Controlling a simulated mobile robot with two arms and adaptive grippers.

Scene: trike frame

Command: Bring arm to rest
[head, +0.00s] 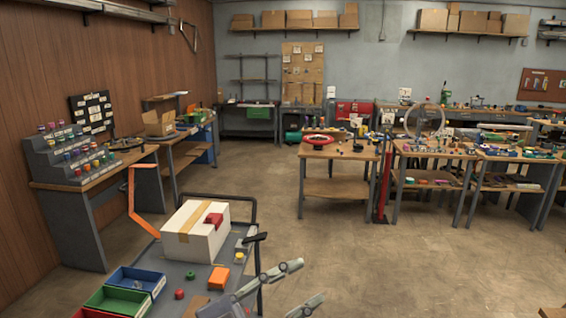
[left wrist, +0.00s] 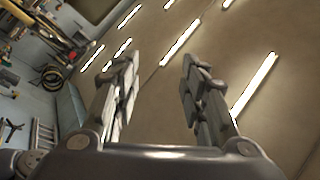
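My left gripper (head: 311,280) is at the bottom centre of the head view, in front of the grey cart's right side. Its two fingers are spread apart with nothing between them. In the left wrist view the gripper (left wrist: 159,70) also shows open and empty, with ceiling lights behind the fingers. My right gripper is in neither view.
A grey cart (head: 175,272) at lower left carries a white box (head: 195,232), a red piece (head: 213,220), an orange block (head: 218,278), and blue (head: 138,281) and green (head: 117,301) bins. An orange bar (head: 140,205) rises behind. Floor (head: 370,265) to the right is clear.

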